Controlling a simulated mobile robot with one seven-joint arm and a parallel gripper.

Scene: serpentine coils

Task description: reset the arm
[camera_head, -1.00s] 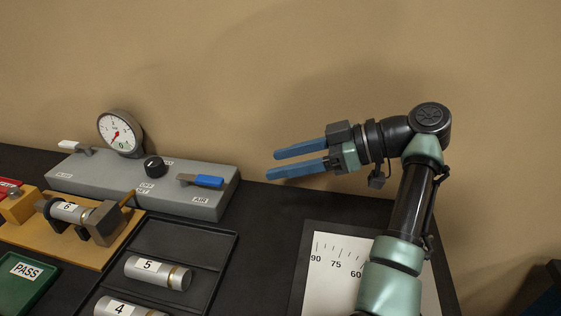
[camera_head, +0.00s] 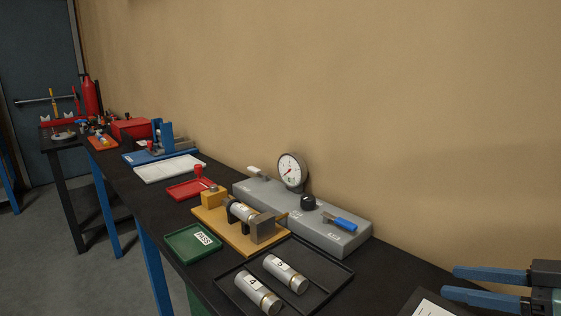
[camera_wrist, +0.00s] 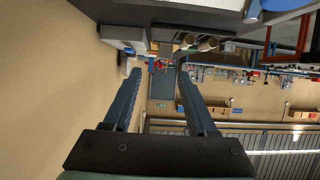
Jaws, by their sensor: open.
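My gripper (camera_head: 490,287) shows at the lower right edge of the head view, its two blue fingers pointing left. The fingers are apart and nothing is between them. It is to the right of the grey gauge box and beside the wall, clear of objects. In the wrist view my gripper (camera_wrist: 155,95) also shows open and empty, with the bench side at the top of the picture. Most of my arm is outside the head view.
The grey box (camera_head: 262,200) with a gauge (camera_head: 291,171) and levers stands by the wall. A black tray (camera_head: 325,294) holds cylinders 4 (camera_head: 257,293) and 5 (camera_head: 285,274). Another cylinder (camera_head: 243,211) sits in the tan fixture (camera_head: 225,232). Green PASS tray (camera_head: 180,246) and red tray (camera_head: 181,190) lie nearby.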

